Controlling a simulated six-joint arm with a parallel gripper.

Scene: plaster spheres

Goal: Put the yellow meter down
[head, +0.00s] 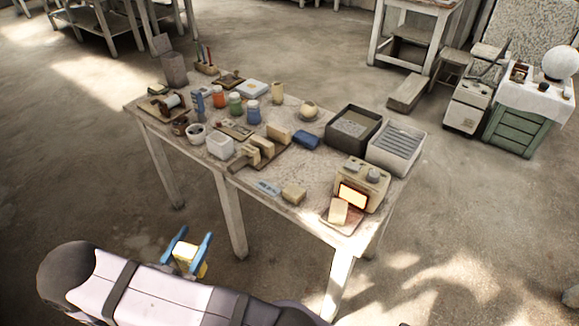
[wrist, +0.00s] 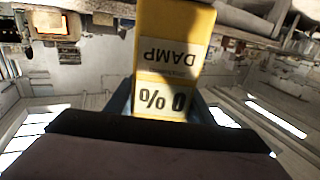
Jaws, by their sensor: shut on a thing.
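The yellow meter (head: 187,254) is between the blue fingers of my gripper (head: 192,240) in the head view. My gripper is shut on it, off the near side of the worktable (head: 310,213) and clear of the tabletop. In the wrist view the meter (wrist: 175,45) fills the upper middle. Its label reads "DAMP" and its display "0 %", both upside down in that picture. The fingers and wrist hide part of the meter.
The worktable's left and middle are crowded with jars, a white tub (head: 220,144) and wooden blocks (head: 262,147). A lit beige device (head: 358,184) and two trays (head: 397,146) stand at right. Small bare patches show near the front edge, around a tan block (head: 293,193).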

